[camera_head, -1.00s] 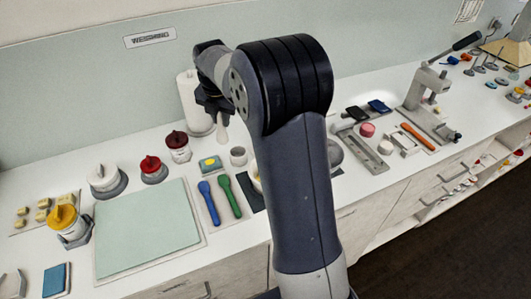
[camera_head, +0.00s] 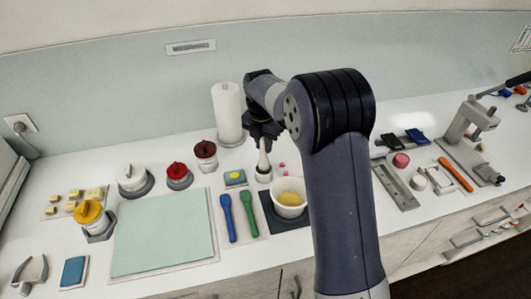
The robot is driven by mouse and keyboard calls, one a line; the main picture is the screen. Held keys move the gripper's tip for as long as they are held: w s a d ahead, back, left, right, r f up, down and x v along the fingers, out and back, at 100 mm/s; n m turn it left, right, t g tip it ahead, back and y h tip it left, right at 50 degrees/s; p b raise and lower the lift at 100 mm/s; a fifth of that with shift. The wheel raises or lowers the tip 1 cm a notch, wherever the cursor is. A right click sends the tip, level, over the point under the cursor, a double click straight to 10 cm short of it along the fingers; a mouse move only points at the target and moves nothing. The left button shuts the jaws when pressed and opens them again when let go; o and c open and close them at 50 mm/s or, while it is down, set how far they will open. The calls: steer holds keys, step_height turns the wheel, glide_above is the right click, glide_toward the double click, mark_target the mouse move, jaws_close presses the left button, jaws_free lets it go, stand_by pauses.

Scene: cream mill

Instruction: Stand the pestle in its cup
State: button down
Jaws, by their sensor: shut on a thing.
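My gripper (camera_head: 263,134) points down and is shut on the white pestle (camera_head: 263,156), which hangs upright below it. The pestle's thick lower end overlaps the small grey-white cup (camera_head: 263,177) on the counter. I cannot tell whether the pestle's tip is inside the cup or just above it. The white mortar bowl (camera_head: 290,209) with yellow stuff inside stands on a dark mat to the right of the cup, partly close to my arm.
A paper roll (camera_head: 228,115) stands behind and left of my gripper. Lidded jars, including a red one (camera_head: 179,176), stand further left. The pale green mat (camera_head: 163,232) is bare.

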mark_target(264, 153)
steer(key=shift+f+p, duration=0.4)
steer(key=shift+f, duration=1.55)
steer(key=shift+f, duration=0.2)
steer(key=c, duration=1.3)
jaws_free()
steer(key=shift+o, duration=0.2)
steer(key=r, duration=0.4)
steer(key=r+b, duration=0.1)
steer(key=r, duration=0.3)
steer(key=s+r, duration=0.1)
steer(key=r, duration=0.3)
steer(key=shift+a+r+b, duration=0.2)
steer(key=shift+a+b, duration=0.1)
steer(key=shift+b, duration=0.1)
steer(key=shift+f, duration=0.1)
